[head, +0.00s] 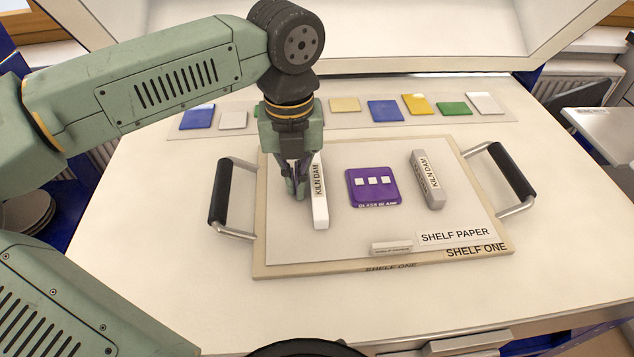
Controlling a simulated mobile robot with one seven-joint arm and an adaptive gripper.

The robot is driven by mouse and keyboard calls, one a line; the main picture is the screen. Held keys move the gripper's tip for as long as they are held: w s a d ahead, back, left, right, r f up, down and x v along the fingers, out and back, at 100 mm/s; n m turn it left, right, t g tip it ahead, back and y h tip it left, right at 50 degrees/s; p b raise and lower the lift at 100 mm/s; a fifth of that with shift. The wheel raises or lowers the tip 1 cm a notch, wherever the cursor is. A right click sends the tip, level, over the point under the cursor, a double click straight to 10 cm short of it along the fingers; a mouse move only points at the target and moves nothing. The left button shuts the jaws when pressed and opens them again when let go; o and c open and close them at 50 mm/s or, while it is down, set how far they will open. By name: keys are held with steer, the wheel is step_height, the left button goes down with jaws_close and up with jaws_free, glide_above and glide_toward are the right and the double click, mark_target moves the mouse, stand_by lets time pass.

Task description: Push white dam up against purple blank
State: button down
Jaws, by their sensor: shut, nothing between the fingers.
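The purple glass blank (374,197), with a row of small white squares on it, lies on the shelf paper in the middle of the board. The white kiln dam (320,205) stands to its left, long side roughly facing it, with a clear gap between them. My gripper (299,193) is shut and empty, low at the left side of the white dam. It hides part of the dam's far end, and I cannot tell whether the fingers touch it. A grey kiln dam (428,180) stands to the right of the blank, slightly tilted in direction and apart from it.
The board marked shelf one (480,250) has black handles at left (220,192) and right (511,171). A small labelled block (391,248) lies near the paper's front edge. Several coloured glass tiles lie on a strip (350,131) behind the board.

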mark_target(318, 179)
steer(key=shift+d+b, duration=0.8)
steer(key=shift+d, duration=1.7)
stand_by(1.7)
steer(key=shift+a, duration=0.2)
steer(key=shift+a, duration=0.45)
steer(key=shift+r, duration=0.1)
steer(key=shift+r+p, duration=2.75)
steer(key=shift+r, duration=1.7)
steer(key=shift+f, duration=0.1)
